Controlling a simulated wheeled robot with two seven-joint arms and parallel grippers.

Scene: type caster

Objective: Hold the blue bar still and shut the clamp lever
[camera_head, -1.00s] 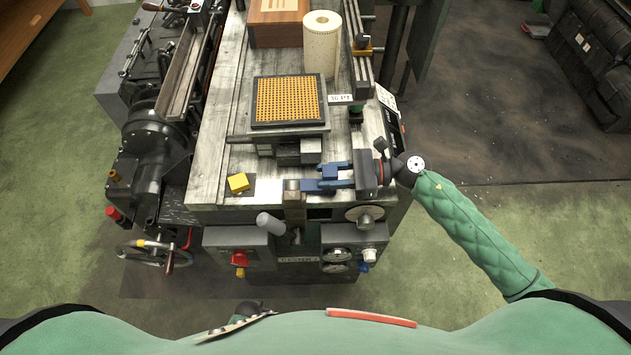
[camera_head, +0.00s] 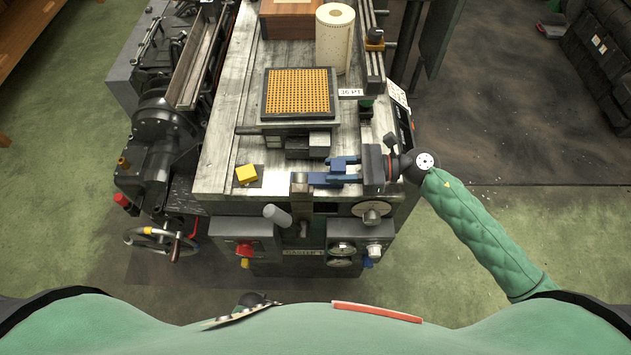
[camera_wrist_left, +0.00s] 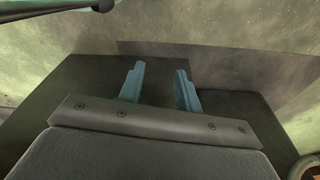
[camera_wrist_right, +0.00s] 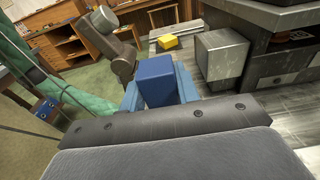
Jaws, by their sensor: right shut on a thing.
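The blue bar (camera_wrist_right: 156,80) stands between the pale blue fingers of my right gripper (camera_head: 336,171), which is shut on it, as the right wrist view shows. In the head view the bar and fingers are hard to tell apart, at the front edge of the grey bench top. The clamp lever, with a light grey rounded handle (camera_head: 277,215), leans to the left at the bench front, left of my right gripper. My left gripper (camera_wrist_left: 160,88) shows only in the left wrist view, open with nothing between its fingers, and not near the bar or lever.
A yellow block (camera_head: 247,174) lies left of the bar. Behind stand an orange grid plate (camera_head: 298,93), a paper roll (camera_head: 335,38) and a wooden box (camera_head: 292,18). Knobs and dials (camera_head: 342,250) line the bench front. A dark machine with a handwheel (camera_head: 160,241) is at left.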

